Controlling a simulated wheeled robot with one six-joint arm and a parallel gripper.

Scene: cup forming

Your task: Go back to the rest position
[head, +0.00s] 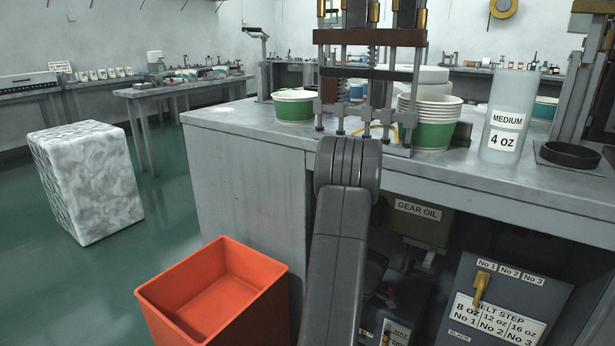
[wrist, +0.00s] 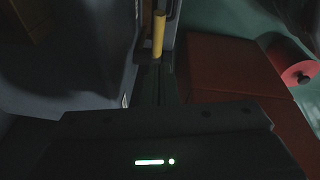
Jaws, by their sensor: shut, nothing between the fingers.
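My arm's grey link (head: 345,240) rises in the middle of the head view, in front of the metal workbench (head: 240,125). My gripper is hidden in the head view. In the wrist view my gripper (wrist: 157,72) is shut and empty, its dark body across the bottom with a small green light. A yellow rod-like piece (wrist: 159,35) shows just beyond the fingers; I cannot tell whether it touches them.
An orange bin (head: 215,290) stands on the floor left of my arm. A wrapped white block (head: 88,182) stands farther left. Stacked cups (head: 434,135) and a green-banded cup (head: 294,107) sit on the bench. A control box (head: 500,305) with a yellow handle (head: 480,287) is lower right.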

